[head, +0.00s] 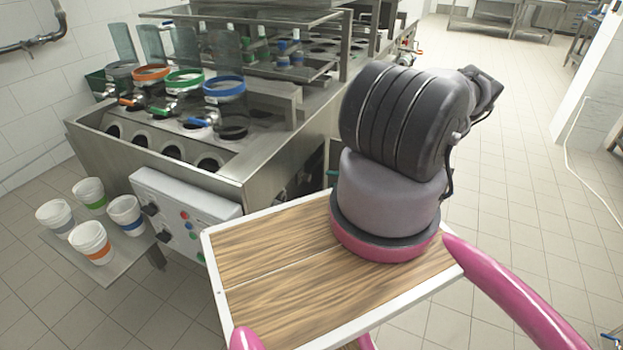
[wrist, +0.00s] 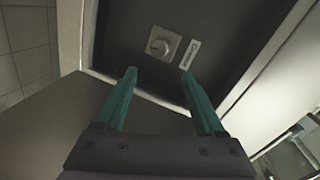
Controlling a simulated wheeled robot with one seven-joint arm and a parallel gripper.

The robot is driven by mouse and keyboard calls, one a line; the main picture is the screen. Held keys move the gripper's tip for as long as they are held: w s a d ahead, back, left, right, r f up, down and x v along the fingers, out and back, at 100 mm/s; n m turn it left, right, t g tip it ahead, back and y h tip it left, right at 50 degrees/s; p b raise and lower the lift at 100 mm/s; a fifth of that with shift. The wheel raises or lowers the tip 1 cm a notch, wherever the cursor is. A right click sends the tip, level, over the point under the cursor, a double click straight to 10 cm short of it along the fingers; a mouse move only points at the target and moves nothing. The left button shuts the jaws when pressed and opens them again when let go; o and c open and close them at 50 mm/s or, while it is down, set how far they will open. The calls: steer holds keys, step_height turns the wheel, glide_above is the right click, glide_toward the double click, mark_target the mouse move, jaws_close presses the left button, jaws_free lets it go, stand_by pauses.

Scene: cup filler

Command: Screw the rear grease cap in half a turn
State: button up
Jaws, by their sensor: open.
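In the wrist view, my gripper (wrist: 159,75) has two green fingers spread apart with nothing between them. I cannot identify a grease cap for certain; the knob's exact nature is unclear.
The steel filling machine (head: 290,155) stands at the left and centre. A white control box (head: 185,215) is on its front. Several paper cups stand on a side shelf (head: 100,262). Open tiled floor (head: 530,170) lies to the right. A grey surface (wrist: 60,125) is close to the left finger.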

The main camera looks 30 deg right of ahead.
mark_target(310, 177)
steer(key=w+a+n, duration=0.2)
steer(key=n, duration=0.3)
steer(key=w+a+f+n+g+h, duration=0.1)
steer(key=w+a+n, duration=0.1)
steer(key=n, duration=0.3)
steer(key=w+a+n+g, duration=0.1)
steer(key=w+a+n, duration=0.1)
steer(key=n, duration=0.3)
steer(key=shift+w+a+f, duration=0.3)
steer(key=shift+w+f, duration=0.05)
steer(key=shift+w, duration=0.15)
jaws_close()
steer(key=shift+w+d+m+g+y, duration=0.1)
steer(key=shift+m+g+y, duration=0.3)
steer(key=shift+m, duration=0.6)
